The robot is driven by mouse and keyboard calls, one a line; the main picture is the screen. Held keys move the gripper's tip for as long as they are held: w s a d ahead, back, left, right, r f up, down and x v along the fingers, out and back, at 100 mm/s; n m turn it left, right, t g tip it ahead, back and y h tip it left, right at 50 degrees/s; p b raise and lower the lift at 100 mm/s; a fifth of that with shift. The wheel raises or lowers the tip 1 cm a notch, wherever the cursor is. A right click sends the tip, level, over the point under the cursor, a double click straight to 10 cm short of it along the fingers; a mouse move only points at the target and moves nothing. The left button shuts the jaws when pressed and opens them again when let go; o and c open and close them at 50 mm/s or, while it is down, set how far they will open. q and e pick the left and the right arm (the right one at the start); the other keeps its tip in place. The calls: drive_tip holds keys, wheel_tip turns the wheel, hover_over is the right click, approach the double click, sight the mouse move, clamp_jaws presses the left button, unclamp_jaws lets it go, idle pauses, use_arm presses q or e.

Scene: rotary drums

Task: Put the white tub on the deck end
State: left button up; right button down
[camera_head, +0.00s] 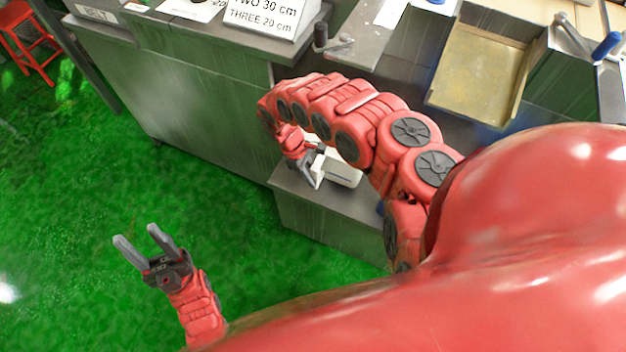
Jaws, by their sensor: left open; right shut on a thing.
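The white tub (343,174) shows in the head view beside my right gripper (315,172), partly hidden behind my red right arm. My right gripper is shut on the tub, at its left side. The tub is over the near left part of a low grey deck (310,212); I cannot tell whether it touches the deck. My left gripper (143,241) is open and empty, low at the left over the green floor, well away from the tub.
A grey cabinet (200,100) stands behind the deck, with a printed sign (262,16) on top. A yellowish tray (480,70) and a blue-handled crank (606,46) are at upper right. A red stool (28,45) stands far left. The green floor (80,180) at left is clear.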

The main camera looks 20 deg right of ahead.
wheel_tip(320, 180, down, 2)
drive_tip(key=shift+f, duration=0.6)
drive_tip(key=shift+f, duration=0.1)
drive_tip(key=c, duration=0.7)
unclamp_jaws()
drive_tip(key=shift+r, duration=0.25)
drive_tip(key=v, duration=1.1)
drive_tip(key=shift+w+a+r+b, duration=0.1)
drive_tip(key=shift+r+b, duration=0.2)
drive_tip(key=shift+b, duration=0.1)
